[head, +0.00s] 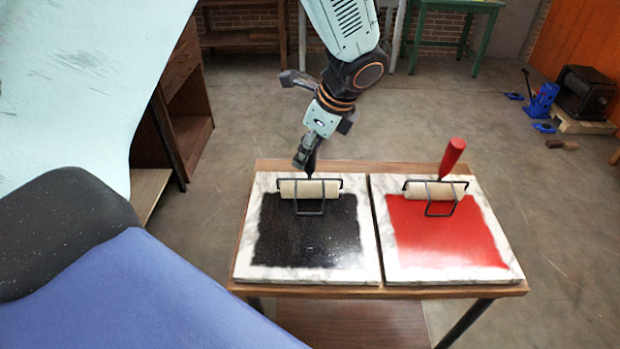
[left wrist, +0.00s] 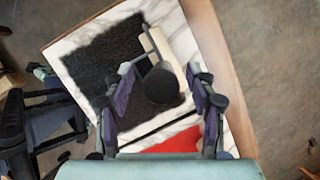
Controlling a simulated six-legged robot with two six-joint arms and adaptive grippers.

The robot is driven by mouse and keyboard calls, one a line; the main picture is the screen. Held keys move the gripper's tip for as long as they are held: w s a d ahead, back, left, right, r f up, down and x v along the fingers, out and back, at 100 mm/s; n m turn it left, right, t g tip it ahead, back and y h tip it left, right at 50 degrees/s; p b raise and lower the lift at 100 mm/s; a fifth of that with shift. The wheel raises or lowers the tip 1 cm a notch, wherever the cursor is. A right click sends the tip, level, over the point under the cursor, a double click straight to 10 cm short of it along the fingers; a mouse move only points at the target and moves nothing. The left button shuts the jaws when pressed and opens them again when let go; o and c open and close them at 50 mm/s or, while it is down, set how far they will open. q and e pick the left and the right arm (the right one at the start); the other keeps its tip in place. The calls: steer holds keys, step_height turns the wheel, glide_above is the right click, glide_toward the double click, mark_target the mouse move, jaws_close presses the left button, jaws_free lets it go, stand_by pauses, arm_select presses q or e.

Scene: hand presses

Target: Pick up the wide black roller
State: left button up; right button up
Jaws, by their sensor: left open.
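The wide black roller (head: 296,189) rests on a white marbled slab (head: 250,270) with a black ink patch. It has a cream cylinder, a dark wire frame and a dark handle standing up. My left gripper (head: 306,157) is just above that handle, pointing down. In the left wrist view, the round black end of the roller's handle (left wrist: 161,86) sits between the two open fingers of my left gripper (left wrist: 163,80), with a gap visible on each side. The gripper hides much of the handle in the head view.
A red-handled roller (head: 453,157) stands on the adjoining red-inked slab (head: 505,275). Both slabs lie on a small wooden table (head: 340,166). A blue press (head: 541,101) and a black box (head: 585,92) stand at the back right.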

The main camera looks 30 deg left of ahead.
arm_select(q)
steer(key=shift+a, duration=0.15)
steer(key=shift+c, duration=0.2)
steer(key=shift+d, duration=0.2)
steer(key=c, duration=0.3)
steer(key=shift+a, duration=0.15)
steer(key=c, duration=0.6)
steer(key=shift+c, duration=1.2)
